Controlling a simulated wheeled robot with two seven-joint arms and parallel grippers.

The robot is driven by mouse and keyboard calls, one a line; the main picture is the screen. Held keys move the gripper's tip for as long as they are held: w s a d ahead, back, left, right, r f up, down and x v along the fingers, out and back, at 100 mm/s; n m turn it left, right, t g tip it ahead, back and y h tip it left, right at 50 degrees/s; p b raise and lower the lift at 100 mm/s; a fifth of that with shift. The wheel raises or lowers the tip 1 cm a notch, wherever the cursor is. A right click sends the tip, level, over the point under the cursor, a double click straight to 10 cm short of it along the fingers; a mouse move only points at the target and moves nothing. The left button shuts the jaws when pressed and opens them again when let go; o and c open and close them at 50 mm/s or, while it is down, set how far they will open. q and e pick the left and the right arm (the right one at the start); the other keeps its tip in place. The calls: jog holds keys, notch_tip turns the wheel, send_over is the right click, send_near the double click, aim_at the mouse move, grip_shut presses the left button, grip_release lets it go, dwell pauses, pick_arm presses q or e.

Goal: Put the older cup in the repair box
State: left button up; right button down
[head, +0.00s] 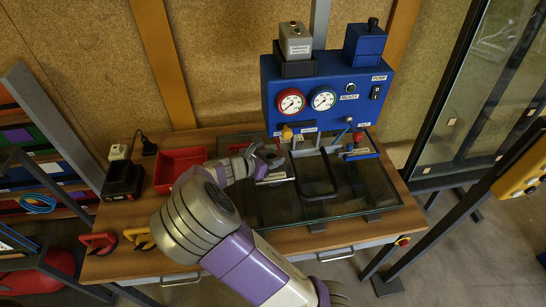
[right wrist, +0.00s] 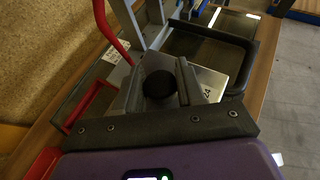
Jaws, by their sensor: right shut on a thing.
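My right gripper (head: 268,160) is at the left part of the glass on the bench, just right of the red open box (head: 180,166). In the right wrist view its two fingers (right wrist: 158,88) are shut on a dark round cup (right wrist: 159,84). A silver plate (right wrist: 212,82) with "24" printed on it lies beneath or behind the cup; I cannot tell whether they are joined.
A black handle (head: 318,190) stands over the glass sheet (head: 370,190). A blue gauge panel (head: 328,95) rises behind. Red (head: 98,242) and yellow (head: 140,238) handled tools lie at the bench's left front. A black charger-like block (head: 122,182) sits left of the box.

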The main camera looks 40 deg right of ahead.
jog(key=a+f+n+t+y, duration=0.1)
jog(key=a+f+n+t, duration=0.2)
jog(key=a, duration=0.7)
jog(key=a+f+n+t+y, duration=0.1)
jog(key=a+f+n+t, duration=0.2)
jog(key=a+f, duration=0.3)
jog(key=a, duration=0.3)
jog(key=shift+s+a+f+n+t+y, duration=0.15)
jog(key=shift+a+f+n+t+y, duration=0.15)
jog(key=shift+a+y, duration=0.1)
jog(key=shift+r, duration=0.1)
